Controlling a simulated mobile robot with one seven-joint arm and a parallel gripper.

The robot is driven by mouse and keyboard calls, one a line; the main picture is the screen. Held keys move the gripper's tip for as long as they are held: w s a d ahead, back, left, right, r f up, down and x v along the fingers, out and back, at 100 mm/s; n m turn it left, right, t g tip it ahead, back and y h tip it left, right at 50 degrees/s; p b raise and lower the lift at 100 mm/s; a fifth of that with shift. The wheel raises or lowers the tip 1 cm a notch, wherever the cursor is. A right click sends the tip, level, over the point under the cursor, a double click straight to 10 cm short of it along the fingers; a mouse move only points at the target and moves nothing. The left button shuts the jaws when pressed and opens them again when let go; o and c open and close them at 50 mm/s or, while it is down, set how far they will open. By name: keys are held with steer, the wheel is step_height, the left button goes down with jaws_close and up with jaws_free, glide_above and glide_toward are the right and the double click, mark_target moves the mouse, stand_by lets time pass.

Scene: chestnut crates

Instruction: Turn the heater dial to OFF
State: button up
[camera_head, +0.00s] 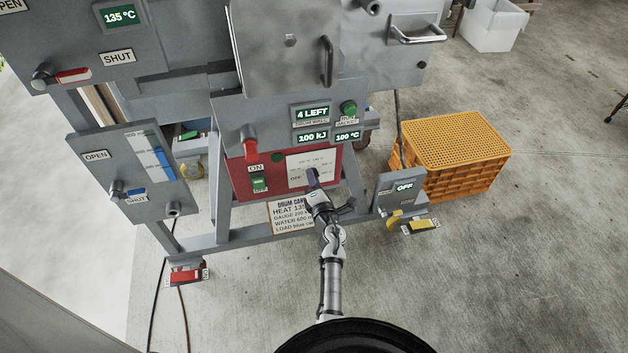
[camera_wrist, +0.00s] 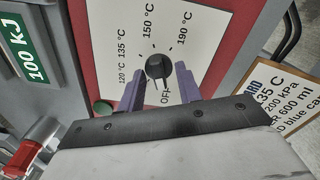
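The heater dial (camera_wrist: 158,66) is a small black knob on a white plate (camera_head: 305,160) set in a red panel. In the wrist view the plate carries 120, 135, 150 and 190 °C marks and OFF. A narrow black part of the knob extends down toward OFF; I cannot tell which end is its pointer. My gripper (camera_wrist: 158,70) has its purple fingers apart, one on each side of the dial, with gaps visible. In the head view my gripper (camera_head: 313,179) is at the plate's lower edge and hides the dial.
A red lever (camera_head: 250,150) and a green ON/OFF switch (camera_head: 259,184) are left of the plate. A drum card (camera_head: 287,217) stands below. An OFF display panel (camera_head: 404,187) is at right, before an orange crate (camera_head: 455,182). Displays (camera_head: 313,137) read 100 kJ and 100 °C.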

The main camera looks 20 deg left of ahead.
steer(key=v, duration=1.3)
steer(key=shift+s+d, duration=0.25)
steer(key=shift+s, duration=0.1)
